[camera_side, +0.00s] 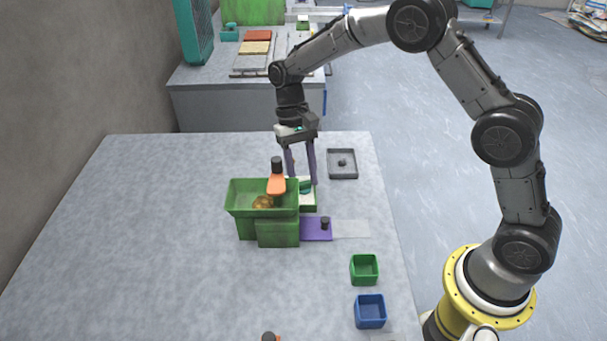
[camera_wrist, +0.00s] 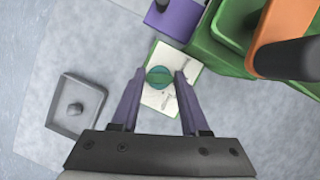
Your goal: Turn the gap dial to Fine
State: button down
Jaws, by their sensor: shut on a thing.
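The gap dial is a small teal knob (camera_wrist: 158,77) on a pale plate (camera_wrist: 158,98) with a green edge and faint markings. In the side view the dial (camera_side: 305,185) sits at the right of the green mill body (camera_side: 268,232), partly behind my fingers. My gripper (camera_wrist: 158,76) has its two purple fingers on either side of the knob, shut on it. In the side view my gripper (camera_side: 303,180) reaches down over the dial from above. The plate's markings are too small to read.
An orange piece with a black knob (camera_side: 276,184) stands over the green hopper beside my fingers. A purple slider (camera_side: 317,229) sticks out to the right. A grey tray (camera_side: 342,164), a green box (camera_side: 364,270) and a blue box (camera_side: 370,311) stand right. The table's left is clear.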

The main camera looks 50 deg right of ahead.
jog(key=n+h, duration=0.1)
jog(key=n, duration=0.1)
jog(key=n+h, duration=0.1)
jog(key=n, duration=0.2)
jog(key=shift+a+r+n, duration=0.1)
jog(key=shift+a+n, duration=0.05)
jog(key=shift+n, duration=0.15)
dwell(0.4)
jog(key=shift+c, duration=2)
grip_release()
jog(key=v, duration=1.3)
jog(key=shift+w+r, duration=0.3)
jog(key=shift+a, duration=0.1)
